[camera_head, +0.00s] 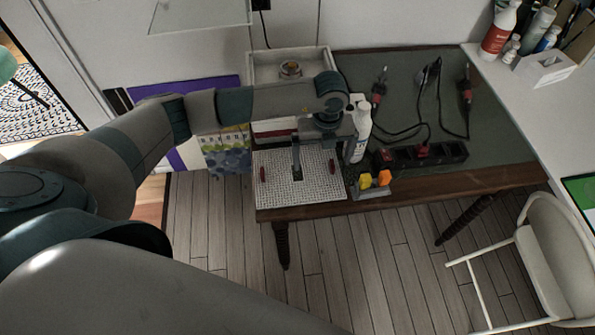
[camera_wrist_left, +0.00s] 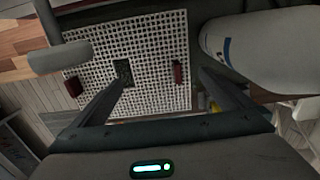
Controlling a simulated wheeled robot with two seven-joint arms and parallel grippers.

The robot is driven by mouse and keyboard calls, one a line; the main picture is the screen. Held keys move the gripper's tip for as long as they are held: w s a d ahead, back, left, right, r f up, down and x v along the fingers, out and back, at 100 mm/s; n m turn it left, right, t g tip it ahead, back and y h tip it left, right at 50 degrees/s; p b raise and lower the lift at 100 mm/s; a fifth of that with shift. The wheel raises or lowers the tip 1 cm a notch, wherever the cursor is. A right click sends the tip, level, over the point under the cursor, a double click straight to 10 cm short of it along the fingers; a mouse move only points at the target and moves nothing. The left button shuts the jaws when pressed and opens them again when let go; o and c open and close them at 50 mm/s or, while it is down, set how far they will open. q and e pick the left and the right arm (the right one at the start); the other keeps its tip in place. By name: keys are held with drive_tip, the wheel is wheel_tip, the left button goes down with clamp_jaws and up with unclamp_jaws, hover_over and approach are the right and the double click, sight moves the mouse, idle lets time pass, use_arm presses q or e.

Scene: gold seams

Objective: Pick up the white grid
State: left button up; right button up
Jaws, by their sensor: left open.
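The white grid (camera_head: 315,190) lies flat on the front left of the dark table. It has a red grip at each side and a dark square near its middle. In the left wrist view the grid (camera_wrist_left: 145,45) fills the upper middle, with both red grips visible. My left gripper (camera_head: 318,152) is above the grid, open and empty. In the wrist view its two fingers (camera_wrist_left: 163,80) are spread over the grid, apart from the red grips. The arm hides part of the grid's far side. My right gripper is not in view.
A white bottle (camera_head: 361,130) stands close to the grid's right side. A small holder with orange and yellow pieces (camera_head: 384,178) is at the front edge. A power strip (camera_head: 430,153), cables and a white open box (camera_head: 262,73) are behind. A chair (camera_head: 545,255) stands right.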

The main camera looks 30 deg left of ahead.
sight(321, 170)
use_arm(q)
drive_tip(key=shift+w+f+p, duration=0.1)
drive_tip(key=shift+f+p, duration=0.3)
drive_tip(key=shift+f, duration=1.35)
drive_tip(key=c, duration=1)
